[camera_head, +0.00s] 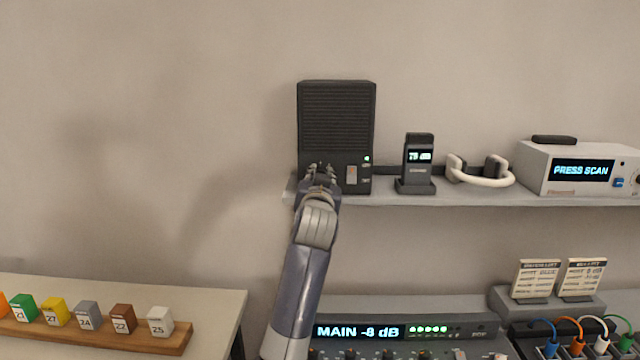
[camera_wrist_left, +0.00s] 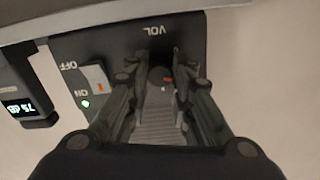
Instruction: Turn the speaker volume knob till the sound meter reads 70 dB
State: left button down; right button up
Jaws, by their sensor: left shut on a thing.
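The dark speaker (camera_head: 337,118) stands on the wall shelf, with a lit green lamp and a switch (camera_head: 351,174) low on its front. My left gripper (camera_head: 320,172) reaches its lower front from below and hides the knob in the head view. My right gripper is out of view.
White headphones (camera_head: 482,179) and a white "PRESS SCAN" box (camera_head: 580,168) share the shelf (camera_head: 455,195). Below is a mixer (camera_head: 400,332) showing "MAIN -8 dB", with two cards and coloured cables to its right. A table (camera_head: 215,302) at left holds numbered blocks. The wall at upper left is bare.

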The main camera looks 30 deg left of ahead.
pick_arm(q)
jog(key=shift+n, duration=1.2)
jog(key=c, duration=1.4)
grip_release()
jog(key=shift+o, duration=0.2)
jog(key=v, duration=1.2)
jog(key=shift+s+f, duration=0.1)
